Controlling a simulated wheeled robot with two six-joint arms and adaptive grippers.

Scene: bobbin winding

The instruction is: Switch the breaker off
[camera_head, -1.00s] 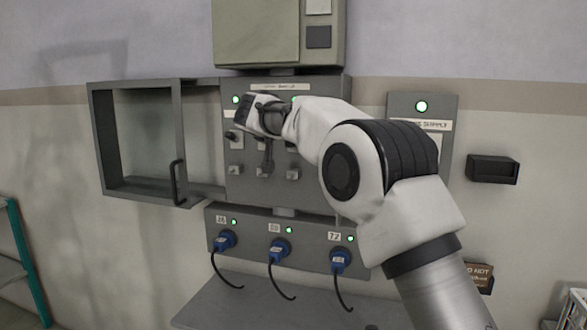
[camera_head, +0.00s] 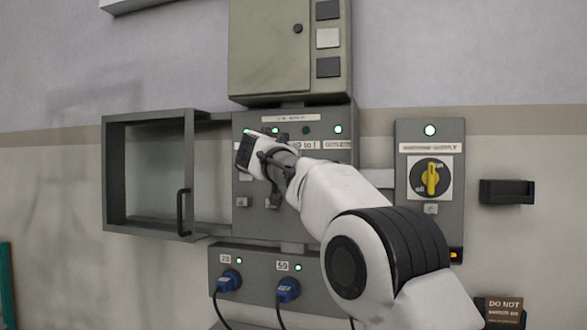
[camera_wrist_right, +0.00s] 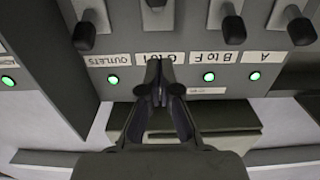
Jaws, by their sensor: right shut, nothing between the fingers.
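A grey panel (camera_head: 240,222) carries several switches and lamps. The lamps by OUTLETS, B to F and A are green. In the head view the lamp (camera_head: 306,130) above G to I is dark. My right gripper (camera_wrist_right: 158,65) is shut and empty, in front of the G to I label; contact cannot be told. A yellow rotary switch (camera_head: 431,180) on the right supply box stands nearly upright. My left gripper is out of view.
An open box frame with a handle (camera_head: 180,212) adjoins the panel on the left. A cabinet (camera_head: 270,50) is above. A lower socket box (camera_head: 255,265) holds blue plugs (camera_head: 230,281). A dark box (camera_head: 507,192) is on the wall at right.

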